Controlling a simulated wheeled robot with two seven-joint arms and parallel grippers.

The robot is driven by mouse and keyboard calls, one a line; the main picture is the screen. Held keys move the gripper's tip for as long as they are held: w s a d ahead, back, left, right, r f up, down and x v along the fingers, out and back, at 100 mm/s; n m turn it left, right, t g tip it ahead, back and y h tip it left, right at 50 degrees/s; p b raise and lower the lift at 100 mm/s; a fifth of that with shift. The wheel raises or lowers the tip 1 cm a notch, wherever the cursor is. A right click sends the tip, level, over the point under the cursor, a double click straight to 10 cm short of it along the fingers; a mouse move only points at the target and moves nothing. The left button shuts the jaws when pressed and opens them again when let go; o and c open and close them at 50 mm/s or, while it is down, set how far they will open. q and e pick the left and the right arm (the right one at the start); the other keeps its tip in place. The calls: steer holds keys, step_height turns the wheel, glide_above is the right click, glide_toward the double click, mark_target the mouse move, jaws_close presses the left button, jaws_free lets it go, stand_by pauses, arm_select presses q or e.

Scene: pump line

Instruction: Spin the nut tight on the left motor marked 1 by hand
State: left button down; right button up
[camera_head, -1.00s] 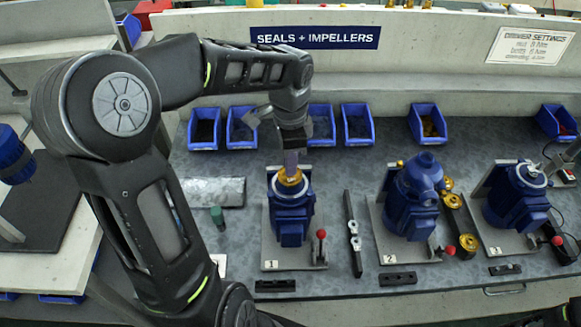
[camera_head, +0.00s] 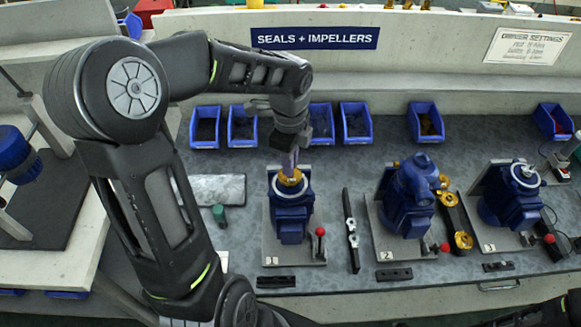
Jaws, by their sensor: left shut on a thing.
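The left motor (camera_head: 290,215) is blue and stands upright on a grey plate with the label 1 (camera_head: 271,261). A brass-coloured ring-shaped part (camera_head: 290,183) sits on its top. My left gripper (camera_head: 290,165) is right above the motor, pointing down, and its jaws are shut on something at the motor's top. The nut itself is too small and too hidden by the gripper to make out. My right gripper is not in view.
A red-knobbed lever (camera_head: 320,231) stands at the plate's right corner. A dark bar (camera_head: 351,230) lies between motor 1 and motor 2 (camera_head: 410,200). Motor 3 (camera_head: 512,197) is farther right. Blue bins (camera_head: 356,123) line the back. A green-capped object (camera_head: 219,215) lies to the left.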

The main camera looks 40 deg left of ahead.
arm_select(q)
steer(key=m, duration=0.7)
stand_by(0.3)
steer(key=m, duration=0.7)
steer(key=c, duration=1.6)
jaws_free()
steer(key=shift+r, duration=2.25)
